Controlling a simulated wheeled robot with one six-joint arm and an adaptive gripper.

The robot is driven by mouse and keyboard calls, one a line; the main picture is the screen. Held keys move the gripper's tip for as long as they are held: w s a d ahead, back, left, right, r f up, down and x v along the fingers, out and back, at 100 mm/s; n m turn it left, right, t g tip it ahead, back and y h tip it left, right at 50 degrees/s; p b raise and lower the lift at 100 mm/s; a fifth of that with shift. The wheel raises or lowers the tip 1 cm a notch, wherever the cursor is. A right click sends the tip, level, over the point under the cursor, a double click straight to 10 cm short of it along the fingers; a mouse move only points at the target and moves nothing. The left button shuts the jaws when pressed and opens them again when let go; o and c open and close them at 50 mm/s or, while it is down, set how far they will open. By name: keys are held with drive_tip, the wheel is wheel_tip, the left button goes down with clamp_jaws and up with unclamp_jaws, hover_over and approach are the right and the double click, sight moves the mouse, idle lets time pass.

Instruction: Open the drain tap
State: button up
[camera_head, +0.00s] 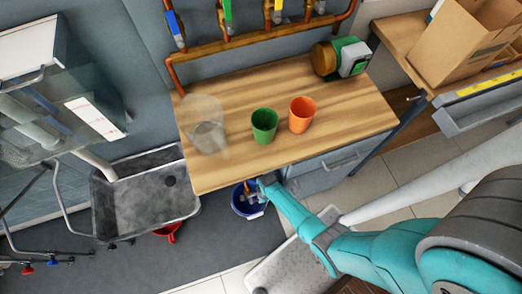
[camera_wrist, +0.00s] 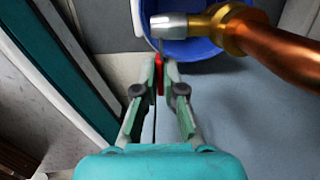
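The drain tap shows in the wrist view as a copper pipe (camera_wrist: 285,50) with a brass fitting (camera_wrist: 230,28), a silver end (camera_wrist: 172,26) and a narrow red handle (camera_wrist: 159,75). The red handle lies between my fingertips, and my gripper (camera_wrist: 161,72) appears closed on it, with the fingers hiding part of it. In the head view my gripper (camera_head: 262,184) is low, beside the front edge of the wooden worktop and over the blue bucket. The tap is mostly hidden there.
The blue bucket (camera_head: 246,207) stands on the floor below the tap; its wall also shows in the wrist view (camera_wrist: 195,47). The wooden worktop (camera_head: 225,170) holds green (camera_head: 264,124), orange (camera_head: 302,113) and clear (camera_head: 208,138) cups. A grey sink (camera_head: 135,205) is left.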

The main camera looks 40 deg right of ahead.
drive_tip(key=o, duration=0.4)
drive_tip(key=shift+c, duration=0.2)
wheel_tip(320, 180, up, 12)
drive_tip(key=d, duration=0.1)
drive_tip(key=shift+s+d, duration=0.2)
drive_tip(key=shift+s, duration=0.05)
